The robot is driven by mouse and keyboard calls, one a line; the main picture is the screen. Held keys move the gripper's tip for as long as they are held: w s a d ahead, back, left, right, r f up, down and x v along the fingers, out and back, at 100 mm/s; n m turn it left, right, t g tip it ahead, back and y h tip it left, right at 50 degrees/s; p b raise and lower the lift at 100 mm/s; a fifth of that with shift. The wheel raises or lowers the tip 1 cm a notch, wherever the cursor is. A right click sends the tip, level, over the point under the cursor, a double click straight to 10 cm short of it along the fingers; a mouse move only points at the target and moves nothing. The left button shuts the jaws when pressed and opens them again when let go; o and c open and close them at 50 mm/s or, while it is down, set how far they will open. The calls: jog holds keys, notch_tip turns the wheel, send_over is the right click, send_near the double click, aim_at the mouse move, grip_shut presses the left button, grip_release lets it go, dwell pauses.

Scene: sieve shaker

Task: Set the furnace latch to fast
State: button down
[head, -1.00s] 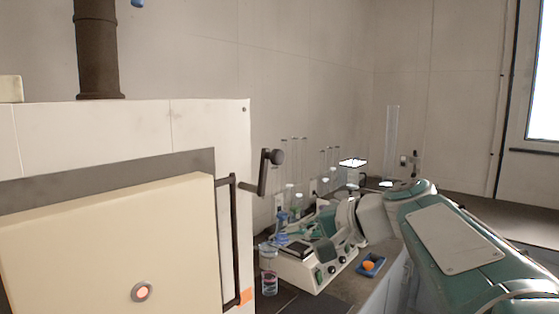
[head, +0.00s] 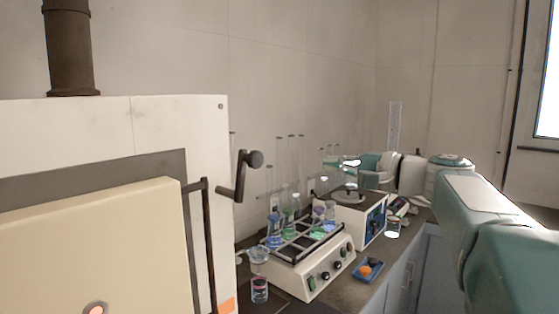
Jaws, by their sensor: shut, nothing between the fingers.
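The furnace (head: 65,125) is a large pale cabinet on the left, with a cream door (head: 95,240) in a grey frame. The door looks closed, with a dark vertical bar handle (head: 208,250) at its right edge. My arm reaches in from the right and bends back behind the bench equipment, well apart from the lever. I cannot make out my gripper's fingers.
A shaker (head: 305,265) with coloured flasks stands on the bench right of the furnace. Behind it is a white device with a blue panel (head: 376,218). A blue tray (head: 369,270) with an orange item and a small jar (head: 260,290) sit near the front. A dark flue (head: 70,50) rises from the furnace.

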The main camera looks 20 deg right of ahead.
aim_at(257, 156)
jog(key=w+a, duration=0.6)
jog(key=a, duration=0.4)
jog(key=shift+s+a+r+n, duration=0.3)
jog(key=shift+s+a+n, duration=0.05)
jog(key=shift+n, duration=0.35)
dwell(0.4)
jog(key=a+n, duration=0.1)
jog(key=s+a+n, duration=0.1)
jog(key=shift+s+r+n, duration=0.15)
jog(key=shift+r+n, duration=0.2)
jog(key=shift+n, duration=0.05)
jog(key=s+a+n, duration=0.1)
jog(key=n, duration=0.1)
jog(key=s+a+n+h, duration=0.1)
jog(key=a+n, duration=0.1)
jog(key=shift+g, duration=0.3)
jog(key=s+a+f+n+h, duration=0.1)
jog(key=s+a+f+n, duration=0.2)
jog(key=n, duration=0.6)
jog(key=shift+s+a+f+t+h, duration=0.3)
jog(key=shift+s+a+f+t, duration=0.1)
jog(key=shift+a+f, duration=1)
